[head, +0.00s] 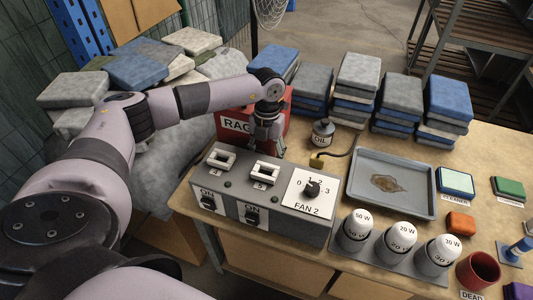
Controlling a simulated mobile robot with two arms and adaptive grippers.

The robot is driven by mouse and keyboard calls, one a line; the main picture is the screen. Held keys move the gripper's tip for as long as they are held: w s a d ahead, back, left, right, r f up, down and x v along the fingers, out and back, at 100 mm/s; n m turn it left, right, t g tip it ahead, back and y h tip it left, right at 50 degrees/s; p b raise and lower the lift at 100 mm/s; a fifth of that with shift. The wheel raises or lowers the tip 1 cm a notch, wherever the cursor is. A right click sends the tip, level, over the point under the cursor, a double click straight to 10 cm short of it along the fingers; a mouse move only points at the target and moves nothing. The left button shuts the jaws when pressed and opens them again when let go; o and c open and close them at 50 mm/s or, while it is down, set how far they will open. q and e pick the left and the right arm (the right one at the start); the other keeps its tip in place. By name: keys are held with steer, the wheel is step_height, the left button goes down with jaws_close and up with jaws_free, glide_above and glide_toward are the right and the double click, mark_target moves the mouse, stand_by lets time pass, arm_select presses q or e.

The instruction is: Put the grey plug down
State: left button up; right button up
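My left gripper (266,148) points down just behind the grey control box (232,192), in front of the red rag bin (232,123). Its fingertips are small and partly hidden, so I cannot tell whether they are open or shut. I cannot make out a grey plug, either in the gripper or on the table. A yellow plug-like piece (317,161) with a dark cord lies beside the box's back right corner. The box top has two white frame-like fittings (221,159) and a FAN 2 dial (312,188). My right gripper is out of view.
An oil can (323,133) stands behind the yellow piece. A grey tray (430,193) with a brown stain lies to the right. Several white bulbs (401,236) stand in front of it. Folded cloth stacks (357,80) line the back. Some bare tabletop (340,155) shows between box and tray.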

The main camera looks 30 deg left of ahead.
arm_select(q)
step_height(320, 180, up, 12)
steer(key=w, duration=0.1)
steer(key=shift+a+r+b, duration=0.25)
steer(key=shift+a+b, duration=0.05)
steer(key=shift+b, duration=0.1)
steer(key=shift+w, duration=0.1)
